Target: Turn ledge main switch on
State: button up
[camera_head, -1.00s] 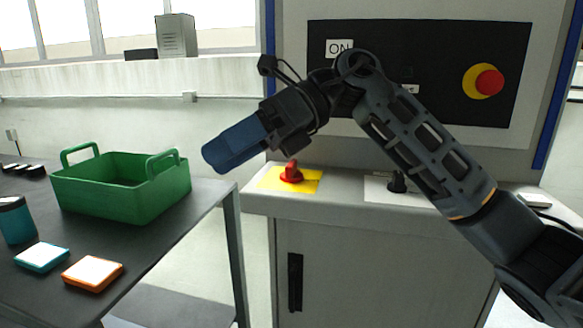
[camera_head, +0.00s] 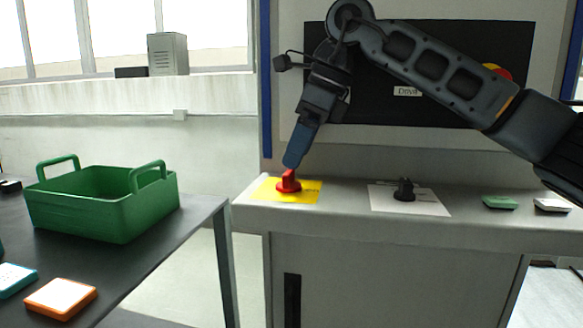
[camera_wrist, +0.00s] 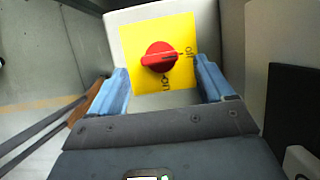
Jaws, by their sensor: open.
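The main switch is a red rotary knob (camera_head: 289,182) on a yellow plate (camera_head: 312,192) at the left end of the grey ledge. In the wrist view the red knob (camera_wrist: 159,57) lies between and beyond the fingertips, with "off" printed at its right and "on" below it. The knob's bar lies nearly level in that view, its marked end toward "off". My gripper (camera_head: 293,162) points down just above the knob, and its blue fingers are open on both sides of it in the wrist view (camera_wrist: 162,78). I cannot tell whether they touch it.
A black knob (camera_head: 404,190) on a white plate (camera_head: 432,206) stands to the right on the ledge (camera_head: 350,228). A green item (camera_head: 500,202) and a white-topped item (camera_head: 552,205) lie farther right. A dark panel rises behind. A green crate (camera_head: 105,212) stands on the left table.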

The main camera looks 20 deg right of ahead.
aim_at(289, 171)
jog(key=shift+x, duration=1.95)
jog(key=shift+c, duration=0.4)
jog(key=c, duration=1)
jog(key=shift+o, duration=0.2)
